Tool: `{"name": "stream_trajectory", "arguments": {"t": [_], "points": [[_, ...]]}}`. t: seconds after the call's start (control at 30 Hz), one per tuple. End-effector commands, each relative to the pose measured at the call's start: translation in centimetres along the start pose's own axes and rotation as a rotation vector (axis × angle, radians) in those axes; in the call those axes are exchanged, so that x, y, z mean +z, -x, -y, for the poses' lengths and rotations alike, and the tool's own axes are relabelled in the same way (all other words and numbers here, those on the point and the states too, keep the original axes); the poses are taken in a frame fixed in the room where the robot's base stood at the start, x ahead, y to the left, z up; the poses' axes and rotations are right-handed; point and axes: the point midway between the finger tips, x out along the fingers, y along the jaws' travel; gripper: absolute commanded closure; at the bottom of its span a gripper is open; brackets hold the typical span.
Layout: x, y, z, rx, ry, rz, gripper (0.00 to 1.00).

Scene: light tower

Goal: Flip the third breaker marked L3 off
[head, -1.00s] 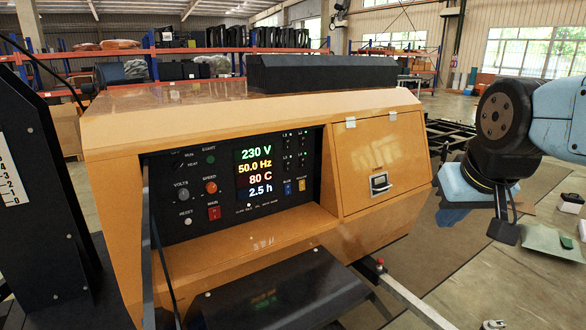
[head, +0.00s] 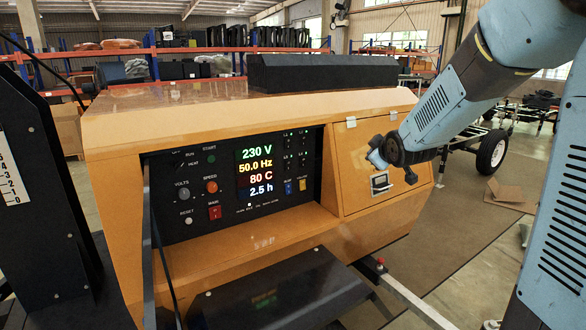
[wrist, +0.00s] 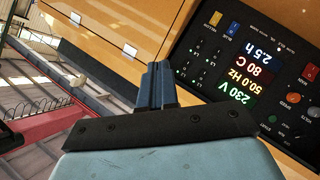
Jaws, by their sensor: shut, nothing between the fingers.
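The control panel (head: 215,205) is black, set in an orange generator housing. To the right of its lit display is a block of small dark breaker switches (head: 295,148) in two columns with tiny green lights. The block also shows in the wrist view (wrist: 203,62), turned over. My gripper (head: 374,155) is shut and empty, in front of the orange door, right of the breakers. In the wrist view its blue fingers (wrist: 157,80) lie together, left of the breakers and apart from them.
The orange door (head: 360,135) has a black latch (head: 380,183) below my gripper. A blue switch (head: 288,188) and a yellow one (head: 303,185) sit under the breakers. A dark cover (head: 270,290) juts out below the panel. Space before the panel is free.

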Motion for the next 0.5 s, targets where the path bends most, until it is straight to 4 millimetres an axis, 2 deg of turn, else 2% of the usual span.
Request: {"name": "stream_trajectory", "arguments": {"t": [0.03, 0.2, 0.37, 0.5], "points": [[-0.2, -1.9, 0.5, 0.010, 0.047, -0.026, 1.00], [-1.4, -6.9, 2.2, 0.062, 0.214, -0.141, 1.00], [-2.5, -11.0, 4.6, 0.114, 0.370, -0.254, 1.00], [-3.2, -14.0, 7.5, 0.162, 0.504, -0.358, 1.00]]}}
